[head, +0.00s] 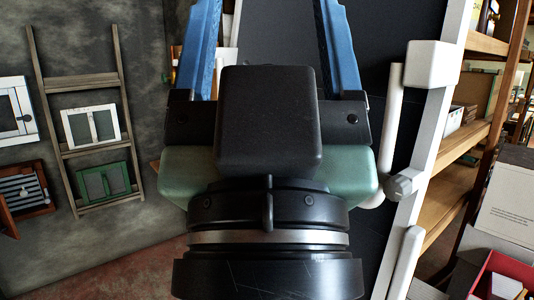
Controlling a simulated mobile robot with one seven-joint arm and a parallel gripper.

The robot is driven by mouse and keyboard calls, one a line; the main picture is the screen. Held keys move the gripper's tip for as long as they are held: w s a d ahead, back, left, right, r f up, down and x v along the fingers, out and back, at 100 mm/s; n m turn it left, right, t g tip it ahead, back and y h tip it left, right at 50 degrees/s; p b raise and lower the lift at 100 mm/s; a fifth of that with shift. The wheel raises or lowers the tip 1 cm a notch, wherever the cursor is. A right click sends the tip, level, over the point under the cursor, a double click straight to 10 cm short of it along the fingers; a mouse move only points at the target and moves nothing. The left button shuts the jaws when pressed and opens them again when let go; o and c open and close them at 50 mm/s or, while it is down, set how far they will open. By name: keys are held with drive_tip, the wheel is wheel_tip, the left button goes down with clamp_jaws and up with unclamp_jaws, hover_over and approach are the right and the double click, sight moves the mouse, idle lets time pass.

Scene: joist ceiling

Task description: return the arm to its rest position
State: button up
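My black wrist with a pale metal ring shows below the gripper.
A dark panel (395,30) with a white frame and handle (390,120) stands behind and right of my gripper. Wooden shelves (460,150) and a red box (505,275) are at right. A wooden ladder (75,85) with small framed windows hangs on the grey left wall.

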wheel_tip(320, 180, up, 26)
drive_tip(key=p, duration=2.3)
drive_tip(key=shift+f, duration=0.2)
